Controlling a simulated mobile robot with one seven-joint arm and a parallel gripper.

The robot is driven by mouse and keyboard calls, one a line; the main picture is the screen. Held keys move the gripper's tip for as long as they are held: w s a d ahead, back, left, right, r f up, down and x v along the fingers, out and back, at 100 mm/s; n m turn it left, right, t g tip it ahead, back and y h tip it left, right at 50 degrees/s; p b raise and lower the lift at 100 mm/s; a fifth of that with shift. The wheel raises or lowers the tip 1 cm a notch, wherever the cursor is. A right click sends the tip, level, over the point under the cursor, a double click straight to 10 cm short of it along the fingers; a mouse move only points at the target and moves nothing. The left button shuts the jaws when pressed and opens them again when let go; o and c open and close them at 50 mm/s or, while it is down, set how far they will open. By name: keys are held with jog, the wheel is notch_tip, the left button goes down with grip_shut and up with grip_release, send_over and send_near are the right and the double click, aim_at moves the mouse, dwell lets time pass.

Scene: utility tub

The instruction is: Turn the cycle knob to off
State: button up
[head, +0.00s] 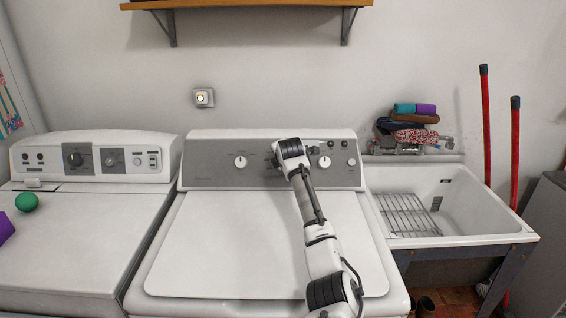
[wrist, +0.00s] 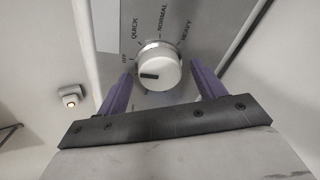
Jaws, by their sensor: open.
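In the wrist view, a round white knob (wrist: 160,68) with a dark pointer bar sits on the grey panel. The labels OFF, QUICK, NORMAL and HEAVY curve around it. The bar lies on the knob's left side, towards the side with the OFF label; its exact setting is hard to tell. My gripper (wrist: 161,74) is open, with one purple finger on each side of the knob. Contact with the knob is not clear. In the head view, my arm reaches the washer's control panel (head: 210,178), and its end hides part of that panel and most of the gripper.
A white knob (head: 240,162) and another white knob (head: 324,162) show on either side of my arm. A second machine (head: 80,235) stands left, with a green ball (head: 26,202) on it. A sink tub (head: 470,215) stands right. A shelf (head: 250,4) hangs above.

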jog(key=b+v, duration=0.4)
jog(key=v, duration=1)
jog(key=shift+w, duration=0.1)
